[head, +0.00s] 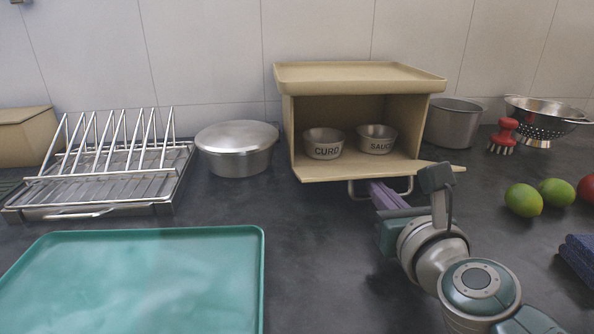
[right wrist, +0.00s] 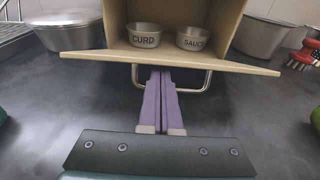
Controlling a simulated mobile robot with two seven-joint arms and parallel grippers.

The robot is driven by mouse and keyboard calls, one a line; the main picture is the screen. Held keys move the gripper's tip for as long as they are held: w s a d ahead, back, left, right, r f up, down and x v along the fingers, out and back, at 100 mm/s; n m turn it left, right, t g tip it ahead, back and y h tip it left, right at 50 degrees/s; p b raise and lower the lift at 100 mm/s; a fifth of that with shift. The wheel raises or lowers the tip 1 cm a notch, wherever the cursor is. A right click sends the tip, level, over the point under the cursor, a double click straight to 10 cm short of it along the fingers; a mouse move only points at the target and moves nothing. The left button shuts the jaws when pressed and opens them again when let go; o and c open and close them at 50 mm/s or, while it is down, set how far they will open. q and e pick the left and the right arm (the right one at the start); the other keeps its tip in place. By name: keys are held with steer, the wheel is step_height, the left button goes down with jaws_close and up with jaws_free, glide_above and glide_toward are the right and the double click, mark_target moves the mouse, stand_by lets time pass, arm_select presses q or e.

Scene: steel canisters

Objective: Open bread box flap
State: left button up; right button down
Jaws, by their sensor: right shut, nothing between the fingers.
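The tan bread box (head: 360,75) stands at the back of the counter, its front open. Its flap (head: 325,171) is folded down and juts forward, about level. The flap's metal handle (head: 352,189) hangs under its front edge; it also shows in the right wrist view (right wrist: 209,80). My right gripper (head: 374,184) is shut and empty. Its purple fingers (right wrist: 158,74) reach under the flap's front edge, within the handle's span; I cannot tell whether they touch it. The fingertips are partly hidden by the flap. My left gripper is out of view.
Bowls marked CURD (head: 323,145) and SAUCE (head: 376,140) stand inside the box. A lidded pot (head: 236,150) is to its left, a steel pot (head: 454,124) and colander (head: 541,122) to its right. A teal tray (head: 140,285) lies front left. Limes (head: 523,200) lie right.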

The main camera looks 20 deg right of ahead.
steer(key=shift+w+r+p, duration=0.15)
steer(key=shift+r+p, duration=0.35)
steer(key=shift+r, duration=0.1)
steer(key=shift+w+r+p, duration=0.15)
steer(key=shift+r+p, duration=0.3)
steer(key=shift+r, duration=0.15)
steer(key=shift+f, duration=0.2)
steer(key=shift+r, duration=0.15)
